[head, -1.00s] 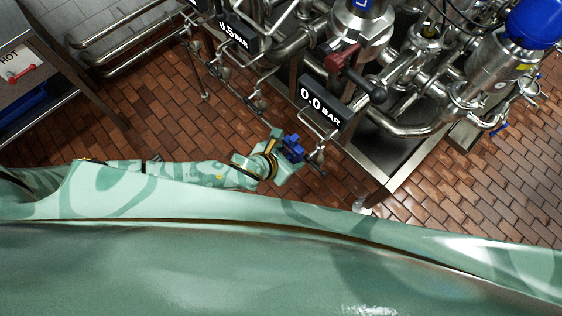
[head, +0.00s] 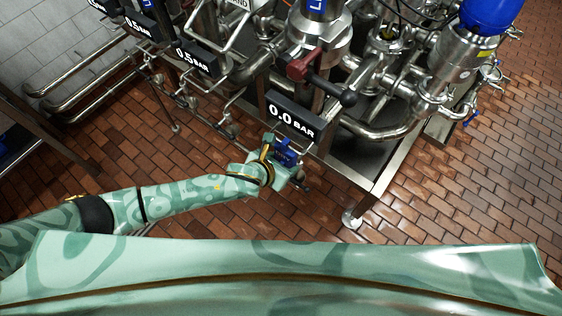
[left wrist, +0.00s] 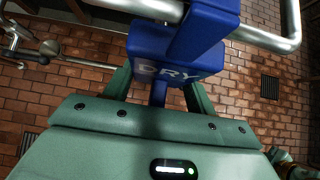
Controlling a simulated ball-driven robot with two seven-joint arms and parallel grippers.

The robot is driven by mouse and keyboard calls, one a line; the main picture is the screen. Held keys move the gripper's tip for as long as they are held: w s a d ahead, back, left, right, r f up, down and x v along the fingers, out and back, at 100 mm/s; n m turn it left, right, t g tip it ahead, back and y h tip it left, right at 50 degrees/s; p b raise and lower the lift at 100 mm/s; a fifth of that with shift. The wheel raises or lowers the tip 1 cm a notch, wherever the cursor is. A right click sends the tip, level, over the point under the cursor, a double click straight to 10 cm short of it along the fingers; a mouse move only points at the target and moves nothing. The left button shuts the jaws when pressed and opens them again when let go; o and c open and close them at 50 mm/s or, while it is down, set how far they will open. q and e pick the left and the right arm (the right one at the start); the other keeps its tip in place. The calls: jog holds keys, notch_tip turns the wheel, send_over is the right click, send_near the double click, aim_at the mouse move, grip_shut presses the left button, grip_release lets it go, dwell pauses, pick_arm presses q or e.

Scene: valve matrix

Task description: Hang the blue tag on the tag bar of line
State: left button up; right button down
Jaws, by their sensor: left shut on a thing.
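My left gripper (head: 292,165) is shut on the blue tag (head: 286,150), just below the 0.0 BAR display. In the left wrist view the blue tag (left wrist: 180,55) reads "DRY" and stands between the two green fingers of my left gripper (left wrist: 160,92). A bent steel bar (left wrist: 283,42) shows on both sides of the tag's upper part in that view. The tag hides the middle of the bar, and I cannot tell whether they touch. My right gripper is not in view.
The 0.0 BAR display (head: 294,118) hangs on the steel frame, with a dark red valve handle (head: 313,67) above it. More displays, such as the 0.5 BAR one (head: 196,57), stand to the left. The brick floor (head: 440,190) at right is open.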

pick_arm(q)
jog(key=o, duration=1.2)
